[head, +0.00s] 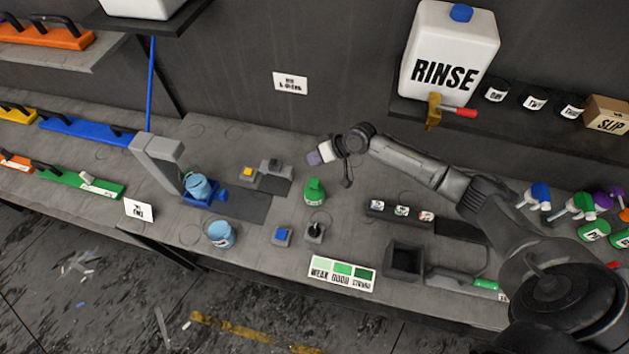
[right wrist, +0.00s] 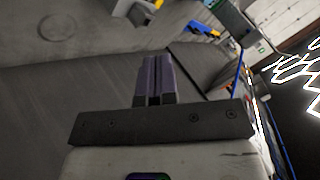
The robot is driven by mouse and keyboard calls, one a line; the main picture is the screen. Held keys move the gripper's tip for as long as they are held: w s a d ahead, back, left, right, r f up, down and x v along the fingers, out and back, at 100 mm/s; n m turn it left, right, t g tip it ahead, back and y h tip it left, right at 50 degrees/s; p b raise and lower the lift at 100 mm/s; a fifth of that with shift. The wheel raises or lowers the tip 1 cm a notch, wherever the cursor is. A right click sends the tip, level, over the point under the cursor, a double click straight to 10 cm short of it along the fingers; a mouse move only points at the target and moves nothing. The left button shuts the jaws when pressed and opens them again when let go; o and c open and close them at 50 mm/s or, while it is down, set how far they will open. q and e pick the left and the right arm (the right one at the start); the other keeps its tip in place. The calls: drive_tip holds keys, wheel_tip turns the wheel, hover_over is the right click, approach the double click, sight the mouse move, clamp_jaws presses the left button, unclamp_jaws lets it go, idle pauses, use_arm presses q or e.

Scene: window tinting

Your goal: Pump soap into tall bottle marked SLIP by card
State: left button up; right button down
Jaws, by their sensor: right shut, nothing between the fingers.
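A green bottle (head: 314,192) with a small unreadable label stands mid-bench. A cardboard box (head: 607,115) on the right shelf is marked SLIP; I cannot make out SLIP on any bottle. A card (head: 341,272) with green patches reading WEAK, GOOD, STRONG lies at the bench's front edge. A light-blue container (head: 198,187) sits on a blue base under a grey stand (head: 160,160). I cannot tell which thing is the soap pump. My right gripper (head: 318,156) is shut and empty, above and behind the green bottle; its purple fingers (right wrist: 155,78) are together. My left gripper is not in view.
A blue bucket (head: 221,235), a blue button (head: 282,235) and a black-knobbed block (head: 314,232) stand near the front. A yellow-buttoned block (head: 248,174) stands behind. Spray bottles (head: 572,205) crowd the right. A RINSE jug (head: 450,50) with a tap stands on the shelf.

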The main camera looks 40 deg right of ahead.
drive_tip(key=shift+f, duration=0.2)
drive_tip(key=b, duration=0.7)
hover_over(315, 180)
wheel_tip(315, 180, down, 7)
drive_tip(key=shift+r, duration=0.15)
drive_tip(key=shift+f+b, duration=0.3)
drive_tip(key=shift+f, duration=0.55)
idle(0.5)
drive_tip(key=shift+f, duration=0.1)
drive_tip(key=shift+f, duration=0.4)
